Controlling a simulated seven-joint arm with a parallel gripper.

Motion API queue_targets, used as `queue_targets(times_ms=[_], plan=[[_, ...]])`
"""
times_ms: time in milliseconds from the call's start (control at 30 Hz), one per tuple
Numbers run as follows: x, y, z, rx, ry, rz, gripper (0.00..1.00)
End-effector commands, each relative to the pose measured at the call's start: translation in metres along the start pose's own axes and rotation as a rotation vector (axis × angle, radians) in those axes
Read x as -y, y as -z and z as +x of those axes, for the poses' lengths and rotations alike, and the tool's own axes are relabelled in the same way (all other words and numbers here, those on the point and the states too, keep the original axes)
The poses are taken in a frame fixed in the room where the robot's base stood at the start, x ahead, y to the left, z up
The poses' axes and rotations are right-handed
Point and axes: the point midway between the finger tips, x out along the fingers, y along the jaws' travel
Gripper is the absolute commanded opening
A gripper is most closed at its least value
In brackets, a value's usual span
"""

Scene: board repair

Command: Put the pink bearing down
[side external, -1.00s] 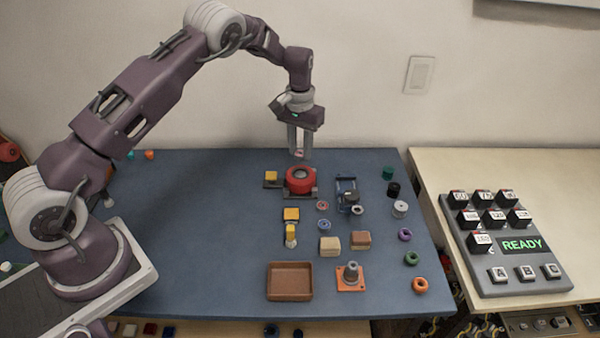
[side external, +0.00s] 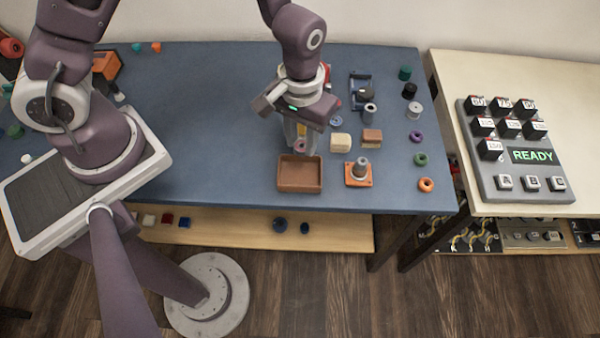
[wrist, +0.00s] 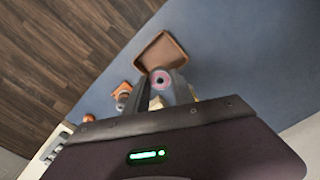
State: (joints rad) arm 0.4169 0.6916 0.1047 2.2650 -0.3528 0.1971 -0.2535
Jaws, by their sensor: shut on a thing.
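My gripper (side external: 299,140) is shut on the pink bearing (side external: 300,147), a small ring held between its fingertips. In the side external view it is just behind the brown tray (side external: 300,188), near the tray's back edge. In the wrist view, the pink bearing (wrist: 160,78) shows between the two fingers, and the empty tray (wrist: 162,47) lies just beyond it. The bearing appears to be above the table; its exact height is hard to tell.
An orange base with a grey post (side external: 359,172) stands right of the tray. A cream block (side external: 341,143) and a brown block (side external: 372,139) sit behind it. Purple, green and orange rings (side external: 425,185) line the right side. The blue table (side external: 215,120) is clear to the left.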

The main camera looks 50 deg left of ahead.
Motion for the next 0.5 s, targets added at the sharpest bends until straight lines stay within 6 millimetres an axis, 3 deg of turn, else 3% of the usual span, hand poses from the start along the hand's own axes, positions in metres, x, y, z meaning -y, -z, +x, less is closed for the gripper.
queue_targets(times_ms=[200,500], plan=[[0.002,-0.005,0.046,0.005,0.005,-0.001,0.00],[0.002,-0.005,0.097,0.003,0.003,0.000,0.00]])
